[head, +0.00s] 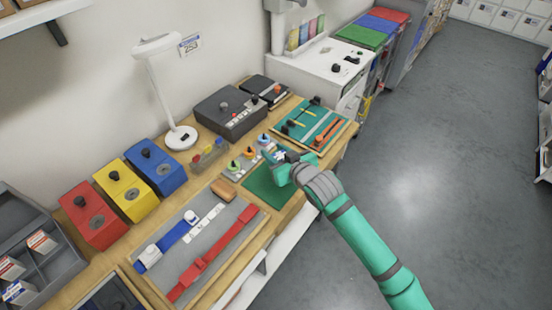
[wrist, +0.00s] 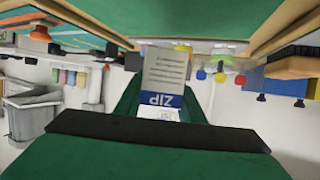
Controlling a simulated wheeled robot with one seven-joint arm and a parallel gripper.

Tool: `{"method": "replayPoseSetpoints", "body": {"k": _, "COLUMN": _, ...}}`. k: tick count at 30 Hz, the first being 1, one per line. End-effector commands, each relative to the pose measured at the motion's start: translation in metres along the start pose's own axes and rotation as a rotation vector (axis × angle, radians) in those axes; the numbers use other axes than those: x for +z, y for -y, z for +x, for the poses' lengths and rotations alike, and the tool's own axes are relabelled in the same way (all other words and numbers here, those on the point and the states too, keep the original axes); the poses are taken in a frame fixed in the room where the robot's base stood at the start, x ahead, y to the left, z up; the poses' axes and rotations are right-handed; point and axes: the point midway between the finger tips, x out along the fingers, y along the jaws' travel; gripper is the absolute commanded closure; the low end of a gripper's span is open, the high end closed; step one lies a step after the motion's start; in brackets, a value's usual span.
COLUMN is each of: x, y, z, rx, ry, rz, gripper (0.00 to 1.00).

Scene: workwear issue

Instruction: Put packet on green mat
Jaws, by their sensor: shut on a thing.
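The packet (wrist: 164,72) is a small grey-white sachet with printed lines and a blue band reading ZIP, upside down in the wrist view. My gripper (wrist: 160,108) is shut on its lower, blue-banded end. In the head view my gripper (head: 279,163) is over the back right part of the green mat (head: 266,188), and the packet shows only as a small pale patch. The mat is a flat green sheet at the bench's front edge, and its visible part is bare. It also fills the top of the wrist view (wrist: 190,17). The packet appears held above it, not touching.
Behind the mat is a grey strip with several coloured knobbed pieces (head: 249,152). A teal board (head: 313,126) with tools lies to the right. A grey tray (head: 197,248) with blue and red straps is at the left. A brown block (head: 223,189) sits beside the mat.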

Motion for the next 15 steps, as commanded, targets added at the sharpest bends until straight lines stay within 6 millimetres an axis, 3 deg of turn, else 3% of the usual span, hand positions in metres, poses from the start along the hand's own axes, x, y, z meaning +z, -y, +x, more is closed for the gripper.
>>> {"method": "replayPoseSetpoints", "body": {"k": 8, "x": 0.011, "y": -0.009, "z": 0.013, "rx": 0.000, "ry": 0.000, "rz": 0.000, "gripper": 0.86}}
{"method": "replayPoseSetpoints", "body": {"k": 15, "x": 0.037, "y": -0.010, "z": 0.024, "rx": 0.000, "ry": 0.000, "rz": 0.001, "gripper": 0.86}}
